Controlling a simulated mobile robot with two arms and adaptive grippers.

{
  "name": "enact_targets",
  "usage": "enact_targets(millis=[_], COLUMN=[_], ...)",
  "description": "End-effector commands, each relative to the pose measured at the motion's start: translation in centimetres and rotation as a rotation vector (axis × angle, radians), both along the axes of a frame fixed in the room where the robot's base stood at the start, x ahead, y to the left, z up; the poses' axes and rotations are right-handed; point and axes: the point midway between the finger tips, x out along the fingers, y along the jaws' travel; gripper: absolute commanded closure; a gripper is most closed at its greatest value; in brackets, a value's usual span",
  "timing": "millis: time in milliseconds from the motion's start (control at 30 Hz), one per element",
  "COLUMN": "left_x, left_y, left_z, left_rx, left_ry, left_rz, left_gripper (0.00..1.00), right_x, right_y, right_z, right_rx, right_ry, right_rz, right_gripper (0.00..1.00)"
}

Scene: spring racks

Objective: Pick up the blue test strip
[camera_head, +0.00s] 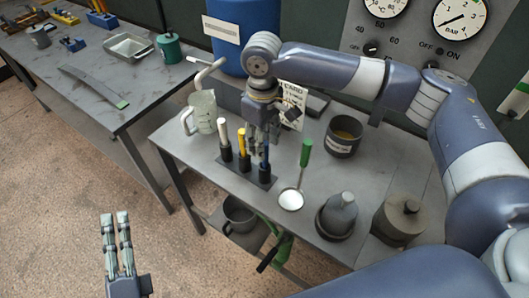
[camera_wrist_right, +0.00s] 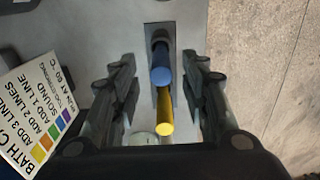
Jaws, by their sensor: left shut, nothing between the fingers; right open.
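The blue test strip (camera_head: 265,153) stands upright in the right-hand black holder of a small rack (camera_head: 246,172). A yellow strip (camera_head: 242,140) and a white strip (camera_head: 224,132) stand in the holders left of it. My right gripper (camera_head: 263,142) is above the rack, pointing down and partly hiding the blue strip. In the right wrist view the gripper is open, with the blue strip (camera_wrist_right: 162,66) and yellow strip (camera_wrist_right: 165,118) showing in the gap between its fingers. No contact shows. My left gripper (camera_head: 117,218) is shut and empty, over the floor.
A beaker (camera_head: 202,112) stands left of the rack. A green-handled ladle (camera_head: 291,199) and a dark pot (camera_head: 343,136) are to its right. A printed card (camera_wrist_right: 36,118) stands behind the right gripper. Grey weights (camera_head: 337,215) are at the front right.

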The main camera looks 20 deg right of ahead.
Motion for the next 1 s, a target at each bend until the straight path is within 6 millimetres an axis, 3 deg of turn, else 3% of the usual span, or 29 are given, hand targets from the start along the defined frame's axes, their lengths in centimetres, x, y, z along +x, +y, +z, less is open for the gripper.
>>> enact_targets(millis=[133, 300, 567, 700, 767, 1000], left_x=[0.0, 0.0, 0.0, 0.0, 0.0, 0.0], left_y=[0.0, 0.0, 0.0, 0.0, 0.0, 0.0], left_z=[1.4, 1.7, 1.6, 1.6, 1.6, 1.6], left_rx=[0.0, 0.0, 0.0, 0.0, 0.0, 0.0], left_ry=[0.0, 0.0, 0.0, 0.0, 0.0, 0.0], left_rz=[0.0, 0.0, 0.0, 0.0, 0.0, 0.0], left_gripper=[1.0, 1.0, 1.0, 1.0, 1.0, 1.0], right_x=[-0.7, -0.7, -0.6, -0.6, -0.6, -0.6], right_y=[-0.4, -0.3, -0.2, -0.3, -0.3, -0.2], right_z=[-2.0, -4.1, -4.5, -4.5, -4.5, -4.5], right_rx=[-0.004, -0.002, -0.001, -0.001, -0.001, -0.001], right_ry=[0.005, 0.004, 0.001, 0.002, 0.002, 0.002], right_rz=[-0.001, 0.0, 0.0, 0.0, 0.0, 0.001], right_gripper=[0.59, 0.59, 0.59, 0.87, 0.96, 0.97])
